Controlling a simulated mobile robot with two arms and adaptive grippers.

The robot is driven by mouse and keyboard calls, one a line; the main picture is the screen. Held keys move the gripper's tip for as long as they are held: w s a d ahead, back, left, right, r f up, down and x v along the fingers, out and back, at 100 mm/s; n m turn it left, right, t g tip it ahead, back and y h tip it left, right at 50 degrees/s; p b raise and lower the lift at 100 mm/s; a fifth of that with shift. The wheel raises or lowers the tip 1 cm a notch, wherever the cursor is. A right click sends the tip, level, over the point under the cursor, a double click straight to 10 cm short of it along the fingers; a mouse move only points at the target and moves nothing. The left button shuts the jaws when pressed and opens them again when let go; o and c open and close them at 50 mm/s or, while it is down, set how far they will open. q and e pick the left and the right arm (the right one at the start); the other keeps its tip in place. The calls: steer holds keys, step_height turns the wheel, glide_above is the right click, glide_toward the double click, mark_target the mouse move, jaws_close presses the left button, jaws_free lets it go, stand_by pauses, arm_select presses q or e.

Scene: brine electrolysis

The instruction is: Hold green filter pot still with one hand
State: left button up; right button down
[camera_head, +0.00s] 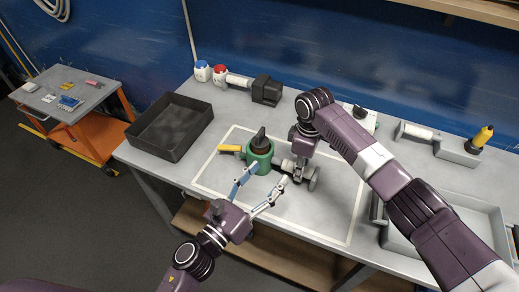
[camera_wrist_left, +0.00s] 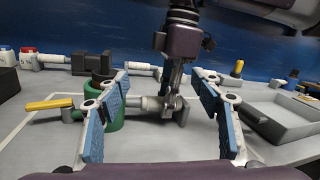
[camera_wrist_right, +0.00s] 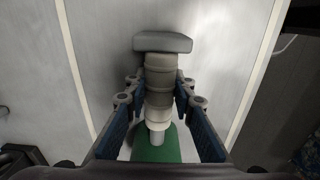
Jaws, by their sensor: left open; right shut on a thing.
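The green filter pot (camera_head: 261,163) stands on the white-outlined area of the bench, with a yellow handle (camera_head: 230,148) at its left and a black part (camera_head: 260,138) on top. My left gripper (camera_head: 261,178) is open and empty in front of the pot. In the left wrist view the pot (camera_wrist_left: 116,115) shows partly behind the left finger. My right gripper (camera_head: 292,172) is shut on a grey cylindrical fitting (camera_wrist_right: 160,80) with a wide flat end, at the pot's right side. The green pot (camera_wrist_right: 158,146) shows at the fitting's near end; the exact joint is unclear.
A black tray (camera_head: 150,147) stands left of the outlined area. Red-capped and blue-capped bottles (camera_head: 219,74) and a black and grey unit (camera_head: 266,90) stand at the back. A grey tray (camera_head: 470,212) lies at the right, partly behind my right arm. The outlined area's front right is clear.

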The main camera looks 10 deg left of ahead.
mark_target(256, 147)
arm_select(q)
steer(key=w+a+f+y, duration=0.3)
steer(key=w+a+y, duration=0.1)
steer(key=a, duration=0.3)
steer(key=shift+t, duration=0.4)
steer(key=x, duration=1.1)
steer(key=shift+w+d+f, duration=0.15)
steer(key=shift+w+d, duration=0.1)
steer(key=shift+d, duration=0.1)
steer(key=shift+c, duration=0.4)
steer(key=c, duration=1.4)
steer(key=shift+c, duration=0.2)
steer(key=shift+r, duration=4.6)
arm_select(e)
steer(key=c, duration=1.6)
jaws_free()
